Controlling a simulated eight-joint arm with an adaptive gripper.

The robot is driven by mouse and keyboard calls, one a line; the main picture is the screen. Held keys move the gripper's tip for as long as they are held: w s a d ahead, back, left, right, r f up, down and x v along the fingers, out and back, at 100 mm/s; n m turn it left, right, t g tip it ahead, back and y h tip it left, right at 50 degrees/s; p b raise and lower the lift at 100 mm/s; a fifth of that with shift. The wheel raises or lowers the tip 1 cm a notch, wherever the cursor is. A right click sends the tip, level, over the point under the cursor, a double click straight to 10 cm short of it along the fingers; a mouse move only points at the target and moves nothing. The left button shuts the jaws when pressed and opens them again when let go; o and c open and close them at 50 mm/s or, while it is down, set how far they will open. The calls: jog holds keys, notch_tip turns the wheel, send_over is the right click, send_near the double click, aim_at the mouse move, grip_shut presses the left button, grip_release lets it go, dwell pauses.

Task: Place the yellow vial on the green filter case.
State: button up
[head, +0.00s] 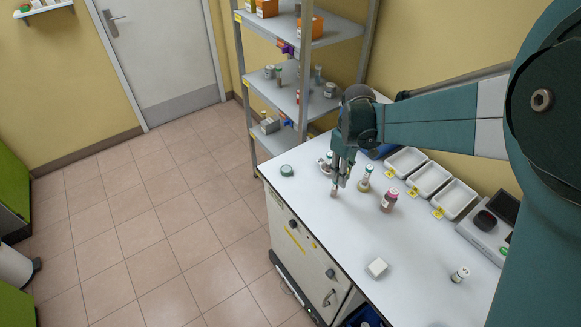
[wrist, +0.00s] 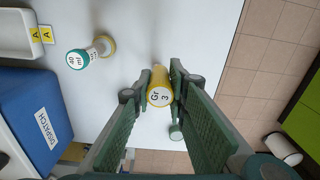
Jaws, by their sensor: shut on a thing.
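My gripper (head: 342,176) is shut on the yellow vial (wrist: 160,95), whose cap reads "Gr 3" in the wrist view. The fingers (wrist: 160,82) stand on both sides of the vial. In the head view the fingers mostly hide the vial, close above the white bench. The green filter case (head: 287,170) is a small round green piece lying on the bench, left of my gripper and apart from it. It also shows in the wrist view (wrist: 176,132), partly cut off by a finger, with nothing seen on it.
A teal-capped bottle (wrist: 78,60) stands near my gripper. A pink-red bottle (head: 388,201), white trays (head: 430,178), a scale (head: 484,227), a white block (head: 377,267) and a small vial (head: 460,274) share the bench. A blue DISPATCH box (wrist: 38,125) sits behind.

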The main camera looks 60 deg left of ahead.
jog(key=s+a+r, duration=0.1)
jog(key=s+a, duration=0.2)
jog(key=a, duration=1)
jog(key=n+p, duration=0.1)
jog(key=p, duration=0.1)
send_over(286, 168)
jog(key=shift+r, duration=0.25)
jog(key=shift+f, duration=0.1)
jog(key=shift+f, duration=3.05)
jog(key=shift+f, duration=1.85)
jog(key=shift+f+b, duration=0.2)
jog(key=shift+b, duration=0.1)
